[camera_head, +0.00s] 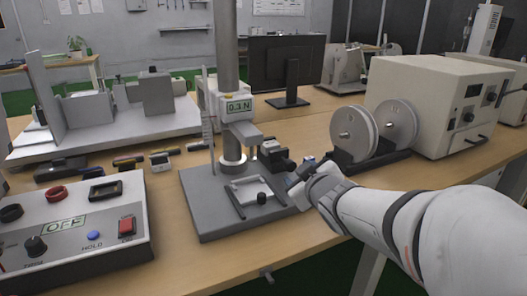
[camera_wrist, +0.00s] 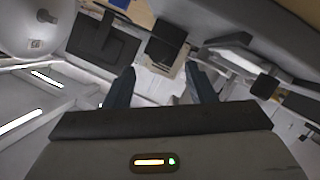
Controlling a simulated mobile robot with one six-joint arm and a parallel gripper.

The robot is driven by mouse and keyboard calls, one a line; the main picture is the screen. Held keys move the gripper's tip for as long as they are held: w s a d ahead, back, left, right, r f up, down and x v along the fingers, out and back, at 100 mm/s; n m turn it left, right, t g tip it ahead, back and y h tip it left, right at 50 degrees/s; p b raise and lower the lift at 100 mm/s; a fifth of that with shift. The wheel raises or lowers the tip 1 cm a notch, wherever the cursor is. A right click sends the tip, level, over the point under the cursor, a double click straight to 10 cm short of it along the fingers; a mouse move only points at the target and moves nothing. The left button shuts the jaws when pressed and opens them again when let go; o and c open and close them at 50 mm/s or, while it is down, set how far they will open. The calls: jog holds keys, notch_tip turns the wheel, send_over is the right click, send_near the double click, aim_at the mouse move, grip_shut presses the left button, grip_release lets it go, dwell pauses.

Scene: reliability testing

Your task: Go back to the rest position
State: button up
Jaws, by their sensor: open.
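My gripper (camera_head: 299,171) is at the end of my white arm, which reaches in from the right in the head view. It is just right of the force test stand, whose grey base (camera_head: 215,218) sits on the wooden bench. A dark block (camera_head: 275,156) beside the stand's column is close to my fingers; I cannot tell if they touch. In the wrist view my gripper (camera_wrist: 159,76) has its two dark fingers apart, with no object clearly held between them.
A control box reading OFF (camera_head: 75,232) stands front left. A machine with two pale discs (camera_head: 354,132) and a beige instrument (camera_head: 430,105) stand right. A monitor (camera_head: 287,65) is behind. The stand's column (camera_head: 228,60) rises left of my gripper. Bare bench (camera_head: 300,232) shows in front.

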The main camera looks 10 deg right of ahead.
jog(key=shift+s+d+r+p, duration=0.1)
jog(key=shift+r+p, duration=0.35)
jog(key=shift+p, duration=0.05)
jog(key=s+r+m+g+p, duration=0.3)
jog(key=s+r+g+p, duration=0.3)
jog(key=p, duration=0.7)
jog(key=s+a+r+m+g+h+p, duration=0.1)
jog(key=s+r+m+g+p, duration=0.3)
jog(key=s+r+p, duration=0.6)
jog(key=s+g+p, duration=0.2)
jog(key=s+p, duration=0.2)
jog(key=shift+s+r+h, duration=0.15)
jog(key=shift+r+h, duration=0.05)
jog(key=shift+h, duration=0.1)
